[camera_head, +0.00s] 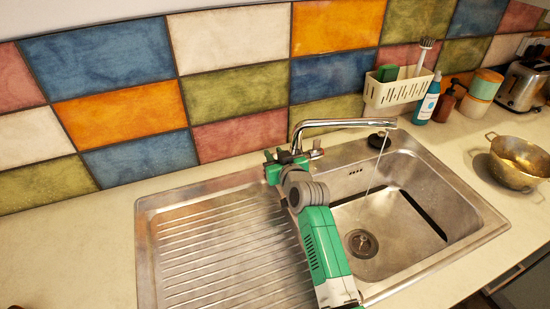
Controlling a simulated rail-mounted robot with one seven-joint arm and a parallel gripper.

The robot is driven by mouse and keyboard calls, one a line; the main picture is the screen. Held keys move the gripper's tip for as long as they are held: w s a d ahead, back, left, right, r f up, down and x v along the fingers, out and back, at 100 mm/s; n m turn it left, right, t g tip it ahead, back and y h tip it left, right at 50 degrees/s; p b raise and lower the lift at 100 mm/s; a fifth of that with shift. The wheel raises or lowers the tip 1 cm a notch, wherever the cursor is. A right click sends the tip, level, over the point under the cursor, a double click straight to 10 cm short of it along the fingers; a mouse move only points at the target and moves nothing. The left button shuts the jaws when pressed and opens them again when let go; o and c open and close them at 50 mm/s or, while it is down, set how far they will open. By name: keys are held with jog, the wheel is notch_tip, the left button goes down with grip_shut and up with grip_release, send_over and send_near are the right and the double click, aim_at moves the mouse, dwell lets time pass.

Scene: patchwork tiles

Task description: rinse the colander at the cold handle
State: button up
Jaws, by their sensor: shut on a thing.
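The colander (519,163) is a brassy metal bowl with small side handles, standing upright on the counter to the right of the sink. The chrome tap (340,123) arches over the basin, and a thin stream of water (377,168) falls from its spout. My gripper (284,157) is at the left of the tap's base, shut on the handle there, which its green fingers mostly hide. Another chrome handle (317,149) shows at the right of the tap's base. I see no clear hot or cold mark.
The steel sink basin (350,215) holds only the drain (361,243). A ribbed drainboard (225,250) lies left. A black stopper (379,140) sits behind the basin. A white caddy (398,92), blue bottle (428,100), brown bottle (447,104), jar (481,93) and toaster (523,82) line the back.

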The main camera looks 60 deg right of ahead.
jog(key=o, duration=1)
jog(key=shift+r, duration=0.1)
jog(key=p+v, duration=0.2)
jog(key=v, duration=0.5)
jog(key=shift+s+a, duration=0.25)
jog(key=shift+s, duration=0.05)
